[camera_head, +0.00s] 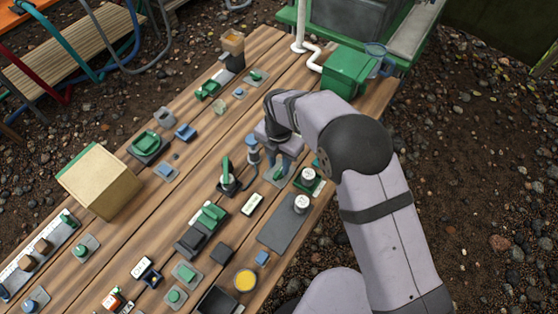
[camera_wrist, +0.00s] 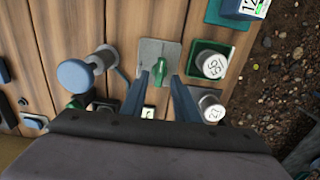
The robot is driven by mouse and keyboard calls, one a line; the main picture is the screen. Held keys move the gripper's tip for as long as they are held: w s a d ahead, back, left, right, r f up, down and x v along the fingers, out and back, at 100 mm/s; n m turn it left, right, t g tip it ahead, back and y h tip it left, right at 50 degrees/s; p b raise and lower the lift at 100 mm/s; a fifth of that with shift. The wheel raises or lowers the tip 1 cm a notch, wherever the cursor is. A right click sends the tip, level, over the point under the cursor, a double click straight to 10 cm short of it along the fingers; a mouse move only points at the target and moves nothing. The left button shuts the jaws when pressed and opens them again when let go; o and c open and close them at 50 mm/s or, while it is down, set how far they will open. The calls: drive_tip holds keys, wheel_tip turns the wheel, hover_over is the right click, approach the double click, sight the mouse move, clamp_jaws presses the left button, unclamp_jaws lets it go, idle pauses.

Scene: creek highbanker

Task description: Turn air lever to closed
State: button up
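A small green lever (camera_wrist: 160,72) stands on a square grey plate (camera_wrist: 158,48) in the wrist view. It also shows in the head view (camera_head: 279,175), partly hidden by my gripper. I read no label that names it the air lever. My gripper (camera_wrist: 165,78) is open, its two dark blue fingers apart and pointing at the plate. The green lever shows between the fingertips. I cannot tell whether either finger touches it. In the head view my gripper (camera_head: 278,162) hangs over the plate near the table's right side.
Two round white-topped weights marked with numbers (camera_wrist: 212,65) (camera_wrist: 211,108) stand close on the right. A blue-capped post (camera_wrist: 76,75) stands on the left. Several other green levers and switches, a cardboard box (camera_head: 100,182) and a green bin (camera_head: 346,70) occupy the wooden table (camera_head: 300,75).

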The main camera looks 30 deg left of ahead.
sight(279, 172)
drive_tip(key=shift+f+b, duration=0.75)
drive_tip(key=shift+f, duration=0.85)
drive_tip(key=shift+c, duration=0.3)
drive_tip(key=c, duration=0.5)
drive_tip(key=n, duration=0.6)
drive_tip(key=shift+p, duration=0.35)
drive_tip(key=o, duration=0.6)
drive_tip(key=shift+c, duration=0.2)
